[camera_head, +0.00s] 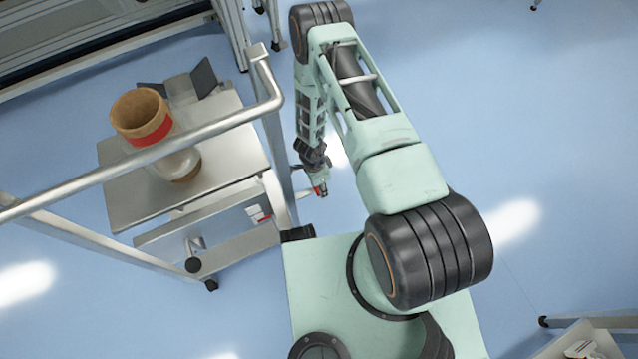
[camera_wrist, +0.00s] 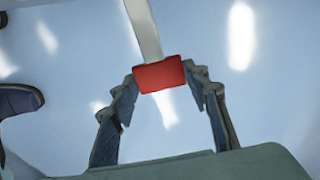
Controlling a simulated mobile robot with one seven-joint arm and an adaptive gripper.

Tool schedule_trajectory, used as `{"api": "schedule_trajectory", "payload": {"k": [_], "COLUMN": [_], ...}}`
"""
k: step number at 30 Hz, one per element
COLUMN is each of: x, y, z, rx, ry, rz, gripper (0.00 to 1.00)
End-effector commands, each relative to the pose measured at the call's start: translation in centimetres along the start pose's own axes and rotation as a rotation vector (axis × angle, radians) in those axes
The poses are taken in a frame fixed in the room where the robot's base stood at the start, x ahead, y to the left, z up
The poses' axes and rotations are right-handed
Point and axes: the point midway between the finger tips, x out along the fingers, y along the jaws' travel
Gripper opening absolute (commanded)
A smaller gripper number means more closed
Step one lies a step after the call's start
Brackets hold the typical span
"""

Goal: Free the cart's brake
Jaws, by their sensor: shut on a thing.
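The cart (camera_head: 235,148) stands at the left in the head view, with its push rail along its near side. Its brake lever shows in the wrist view as a flat grey bar (camera_wrist: 142,25) with a red grip (camera_wrist: 159,76) at its end. My gripper (camera_head: 321,189) is low beside the cart's right side. In the wrist view its two fingertips are at the left and right sides of the red grip, and it is shut on that grip. In the head view the lever is small and partly hidden by my gripper.
A metal frame (camera_head: 100,50) is at the upper left. Another piece of furniture (camera_head: 590,330) shows at the lower right. The blue floor right of my arm is clear.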

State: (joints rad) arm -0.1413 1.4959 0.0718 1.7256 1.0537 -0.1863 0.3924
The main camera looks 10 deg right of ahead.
Motion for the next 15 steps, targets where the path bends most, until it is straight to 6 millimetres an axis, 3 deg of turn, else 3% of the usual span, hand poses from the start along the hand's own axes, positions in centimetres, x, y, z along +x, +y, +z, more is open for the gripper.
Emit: {"api": "schedule_trajectory", "payload": {"k": [1,6,15], "x": [-0.14,-0.09,-0.20], "y": [0.00,0.00,-0.02], "z": [1.04,0.80,0.53], "rx": [-0.006,-0.005,-0.003], "ry": [-0.019,-0.015,-0.010], "rz": [0.002,0.002,0.001], "gripper": [0.45,0.61,0.61]}}
